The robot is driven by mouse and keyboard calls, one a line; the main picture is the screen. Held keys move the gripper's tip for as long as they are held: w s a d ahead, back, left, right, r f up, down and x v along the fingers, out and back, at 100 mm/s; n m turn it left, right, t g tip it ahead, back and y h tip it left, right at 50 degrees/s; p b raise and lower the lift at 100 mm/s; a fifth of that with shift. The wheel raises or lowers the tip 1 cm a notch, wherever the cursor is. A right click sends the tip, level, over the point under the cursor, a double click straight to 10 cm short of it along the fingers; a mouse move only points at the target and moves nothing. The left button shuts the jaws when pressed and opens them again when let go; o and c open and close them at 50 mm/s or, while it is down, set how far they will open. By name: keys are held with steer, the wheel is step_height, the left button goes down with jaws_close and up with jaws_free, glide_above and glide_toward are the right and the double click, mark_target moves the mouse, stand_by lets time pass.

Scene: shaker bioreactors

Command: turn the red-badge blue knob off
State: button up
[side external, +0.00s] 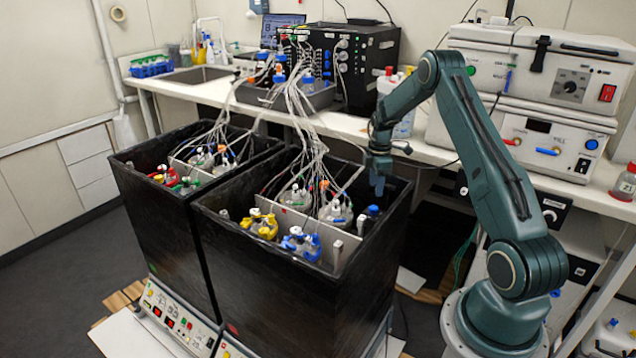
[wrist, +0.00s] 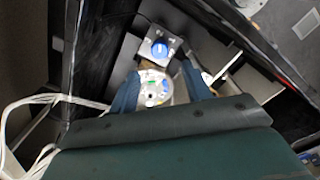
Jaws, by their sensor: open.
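In the wrist view a round blue knob (wrist: 159,49) sits on a square metal plate, just beyond my fingertips. A blue-topped part (side external: 372,210) shows below my gripper in the side view, and it may be the same knob. I cannot make out a red badge on it in either view. My gripper (side external: 378,187) points down over the right end of the front black tub. In the wrist view my gripper (wrist: 161,74) is open, its two fingers apart. A white round vessel top (wrist: 152,90) with blue parts shows between and below the fingers; I see no contact with the knob.
The front black tub (side external: 275,280) holds flasks with yellow caps (side external: 263,224) and blue caps (side external: 301,243). White tubes (side external: 303,120) hang from the black control box (side external: 350,60). Stacked white instruments (side external: 535,85) stand on the bench behind my arm.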

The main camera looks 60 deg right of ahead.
mark_target(374, 207)
steer(key=shift+f, duration=4)
steer(key=shift+c, duration=0.5)
steer(key=c, duration=0.9)
